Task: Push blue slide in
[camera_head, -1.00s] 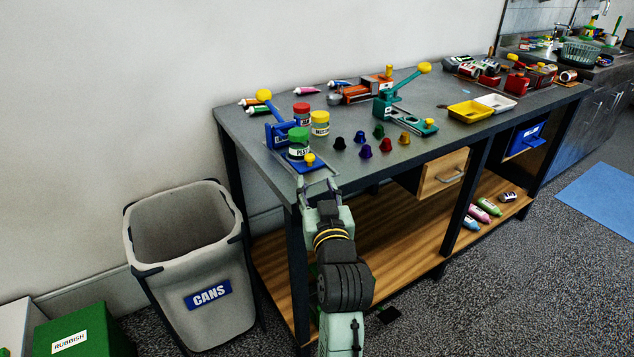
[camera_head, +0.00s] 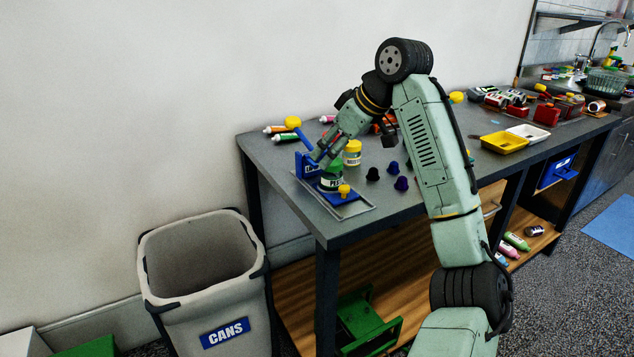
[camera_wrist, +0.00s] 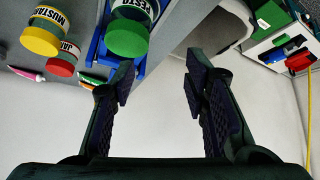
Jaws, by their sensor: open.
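The blue slide (camera_head: 352,199) lies in a grey rail frame at the table's left front corner. It has a yellow knob (camera_head: 344,189) at its front end. A green-lidded pesto jar (camera_head: 331,182) stands on or right beside it; the arm partly hides this. Behind it is the blue press body (camera_head: 305,165) with a yellow-balled lever (camera_head: 293,122). My gripper (camera_head: 318,158) is above and behind the jar, close to the press body. In the wrist view my gripper (camera_wrist: 162,78) is open and empty, with the pesto jar (camera_wrist: 130,30) and some blue (camera_wrist: 97,48) up and left of its fingers.
A yellow-lidded mustard jar (camera_head: 352,150) stands close to the right of the gripper. Dark capsules (camera_head: 392,167) lie further right. My arm hides the middle of the table. A cans bin (camera_head: 205,265) stands left of the table.

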